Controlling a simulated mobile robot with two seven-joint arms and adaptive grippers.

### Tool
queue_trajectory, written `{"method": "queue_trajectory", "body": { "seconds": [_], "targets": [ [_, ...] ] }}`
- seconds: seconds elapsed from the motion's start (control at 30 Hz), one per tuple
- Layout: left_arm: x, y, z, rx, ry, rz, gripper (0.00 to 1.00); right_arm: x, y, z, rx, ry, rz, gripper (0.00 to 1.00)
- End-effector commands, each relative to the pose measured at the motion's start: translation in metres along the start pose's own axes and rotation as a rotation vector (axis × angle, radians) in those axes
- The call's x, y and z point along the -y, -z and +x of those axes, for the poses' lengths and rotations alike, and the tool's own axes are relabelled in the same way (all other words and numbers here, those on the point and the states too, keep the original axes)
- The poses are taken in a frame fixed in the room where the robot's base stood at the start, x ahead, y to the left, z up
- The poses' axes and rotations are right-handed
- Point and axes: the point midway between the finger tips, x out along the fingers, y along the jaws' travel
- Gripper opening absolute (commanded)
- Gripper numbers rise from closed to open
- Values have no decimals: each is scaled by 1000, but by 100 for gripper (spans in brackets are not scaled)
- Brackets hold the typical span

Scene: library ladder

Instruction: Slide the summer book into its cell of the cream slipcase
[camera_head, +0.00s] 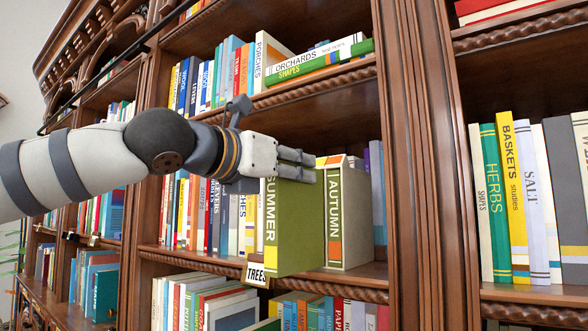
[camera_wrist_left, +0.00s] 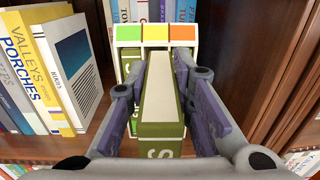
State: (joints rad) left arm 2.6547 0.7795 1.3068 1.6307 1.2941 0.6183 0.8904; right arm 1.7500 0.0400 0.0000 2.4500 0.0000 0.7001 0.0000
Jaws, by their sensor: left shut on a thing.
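My left gripper (camera_head: 298,160) is shut on the top of the olive-green summer book (camera_head: 298,230), which is upright with its spine facing out. The left wrist view shows the book (camera_wrist_left: 158,110) between the two fingers, in front of the slipcase. The cream slipcase (camera_wrist_left: 155,45) has green, yellow and orange squares on top. In the head view its side wall (camera_head: 358,220) shows beside the autumn book (camera_head: 334,215), which sits in the right cell under orange. Another olive book (camera_wrist_left: 133,105) shows at the left cell under green. The held book hides most of the middle cell. My right gripper is not in view.
A row of books (camera_head: 205,215) stands left of the slipcase and grey books (camera_head: 378,190) stand behind it to the right. A carved wooden post (camera_head: 405,150) rises at right. A TREES label (camera_head: 256,273) hangs on the shelf edge below the held book.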

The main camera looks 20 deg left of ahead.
Motion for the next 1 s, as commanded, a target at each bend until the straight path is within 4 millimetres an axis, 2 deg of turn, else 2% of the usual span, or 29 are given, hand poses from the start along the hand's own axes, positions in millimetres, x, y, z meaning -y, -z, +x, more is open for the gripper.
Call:
{"method": "queue_trajectory", "body": {
  "seconds": [0.73, 1.0],
  "targets": [
    [0, -2, 13, 3, 0, 1, 0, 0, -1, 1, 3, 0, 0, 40],
    [0, -2, 6, 4, 0, 1, 0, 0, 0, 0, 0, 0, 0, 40]
  ]
}}
